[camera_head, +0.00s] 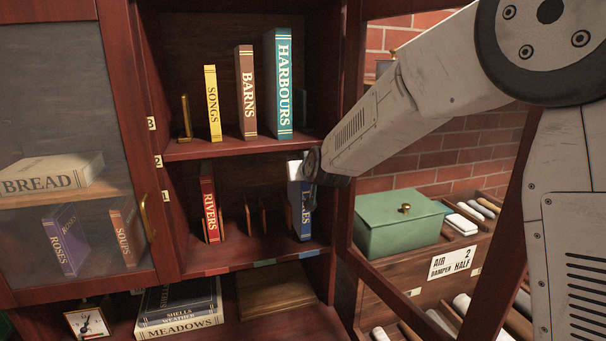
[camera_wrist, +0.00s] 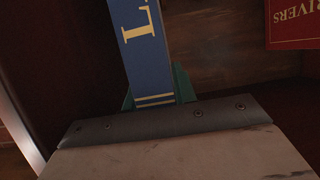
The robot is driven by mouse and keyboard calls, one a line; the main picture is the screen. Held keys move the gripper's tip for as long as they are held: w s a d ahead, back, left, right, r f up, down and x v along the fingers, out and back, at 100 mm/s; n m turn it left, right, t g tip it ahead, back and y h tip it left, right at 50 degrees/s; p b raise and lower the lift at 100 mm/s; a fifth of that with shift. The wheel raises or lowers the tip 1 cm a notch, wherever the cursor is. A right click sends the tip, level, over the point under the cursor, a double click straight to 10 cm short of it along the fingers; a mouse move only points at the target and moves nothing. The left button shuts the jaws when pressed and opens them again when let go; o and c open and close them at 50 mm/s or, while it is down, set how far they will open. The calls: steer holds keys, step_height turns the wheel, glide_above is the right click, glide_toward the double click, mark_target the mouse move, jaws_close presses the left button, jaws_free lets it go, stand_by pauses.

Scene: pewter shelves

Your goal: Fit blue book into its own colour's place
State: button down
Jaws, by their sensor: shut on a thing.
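The blue book (camera_head: 305,222) stands roughly upright at the right end of the middle shelf, above the blue strip (camera_head: 309,254) on the shelf's front edge. Part of its spine lettering is covered by my gripper (camera_head: 309,168), which reaches in from the right. In the wrist view the blue spine (camera_wrist: 146,50) shows a yellow letter and stripes, with a green piece on either side. My gripper is shut on the book. Whether the book's base rests fully on the shelf, and how deep it sits, I cannot tell.
The red RIVERS book (camera_head: 210,209) stands to the left, between wooden dividers. An empty divided place (camera_head: 255,217) lies between, above a green strip. Several books stand on the shelf above. The cabinet's right post (camera_head: 347,200) is close to my arm; a green box (camera_head: 400,228) is beyond.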

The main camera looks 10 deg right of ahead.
steer(key=x, duration=0.2)
steer(key=shift+w, duration=0.35)
stand_by(0.4)
steer(key=c, duration=1.1)
jaws_free()
steer(key=shift+o, duration=0.3)
steer(key=shift+f, duration=0.1)
steer(key=shift+s, duration=0.1)
